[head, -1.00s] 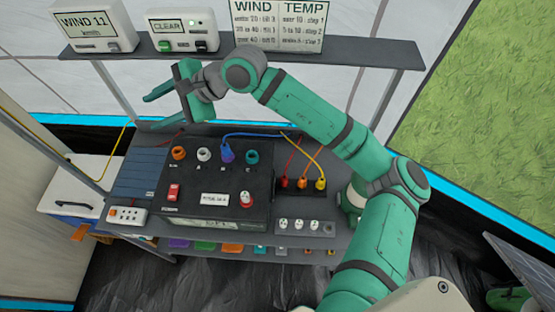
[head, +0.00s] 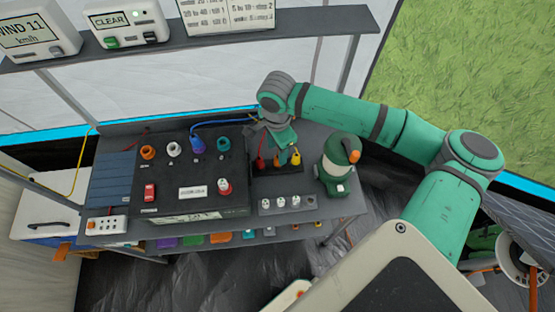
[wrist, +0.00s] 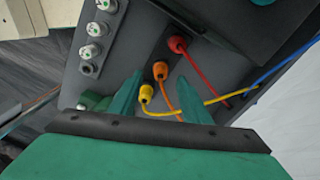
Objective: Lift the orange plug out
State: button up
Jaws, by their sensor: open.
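The orange plug (wrist: 160,70) sits in a dark socket strip between the red plug (wrist: 178,44) and the yellow plug (wrist: 146,93) in the wrist view. An orange cable leads from it. My gripper (wrist: 160,80) is open, with one finger on each side of the plug row's near end; nothing is held. In the head view my gripper (head: 286,148) hangs over the socket strip and partly hides the plugs. I cannot tell whether a finger touches a plug.
A black box (head: 190,205) with coloured sockets stands left of the strip. A grey strip of white-topped knobs (head: 285,203) lies in front. A green lantern-like device (head: 338,168) stands close on the right. A shelf (head: 200,38) with displays runs above.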

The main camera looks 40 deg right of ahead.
jog(key=shift+d+f, duration=0.15)
jog(key=shift+f, duration=2.7)
grip_shut()
